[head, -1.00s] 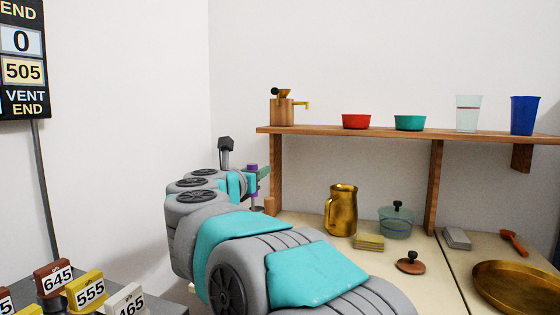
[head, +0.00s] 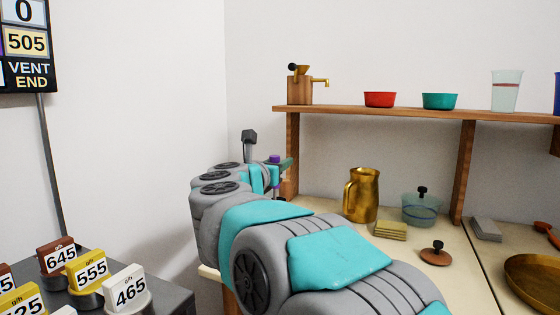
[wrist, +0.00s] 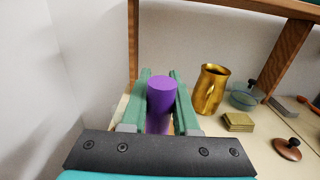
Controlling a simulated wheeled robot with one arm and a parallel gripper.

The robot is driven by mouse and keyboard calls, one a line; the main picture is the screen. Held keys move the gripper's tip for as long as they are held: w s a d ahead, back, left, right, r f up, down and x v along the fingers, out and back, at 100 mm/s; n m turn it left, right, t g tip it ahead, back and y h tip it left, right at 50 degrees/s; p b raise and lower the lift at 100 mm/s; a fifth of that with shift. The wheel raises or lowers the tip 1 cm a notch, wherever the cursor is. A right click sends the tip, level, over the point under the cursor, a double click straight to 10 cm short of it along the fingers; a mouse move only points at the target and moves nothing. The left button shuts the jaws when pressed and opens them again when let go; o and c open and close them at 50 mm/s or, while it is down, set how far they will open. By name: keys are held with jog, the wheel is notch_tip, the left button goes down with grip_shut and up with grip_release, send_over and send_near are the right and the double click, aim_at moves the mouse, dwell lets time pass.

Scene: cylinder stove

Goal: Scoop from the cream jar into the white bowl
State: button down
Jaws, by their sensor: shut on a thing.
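My gripper (wrist: 161,78) is shut on a purple cylinder (wrist: 161,88), which stands up between its two green jaws in the wrist view. In the head view, my gripper (head: 281,166) is at the far end of my arm, by the left shelf post. A small bit of the purple cylinder (head: 275,158) shows there. The cylinder's lower part is hidden by the jaws and wrist, so I cannot tell what it belongs to. I see neither a cream jar nor a white bowl in these views.
A gold pitcher (head: 362,195), glass pot (head: 421,209), yellowish stack (head: 390,230) and brown lid (head: 436,254) stand right of my gripper. A wooden shelf (head: 400,112) with bowls and a grinder-like item (head: 300,88) runs above. Numbered blocks (head: 88,270) sit lower left.

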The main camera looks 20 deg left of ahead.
aim_at(275, 190)
jog(key=shift+f+b, duration=3.2)
jog(key=shift+r, duration=0.1)
notch_tip(275, 190, up, 9)
jog(key=p, duration=0.5)
jog(key=shift+f+p, duration=0.2)
jog(key=shift+p, duration=0.1)
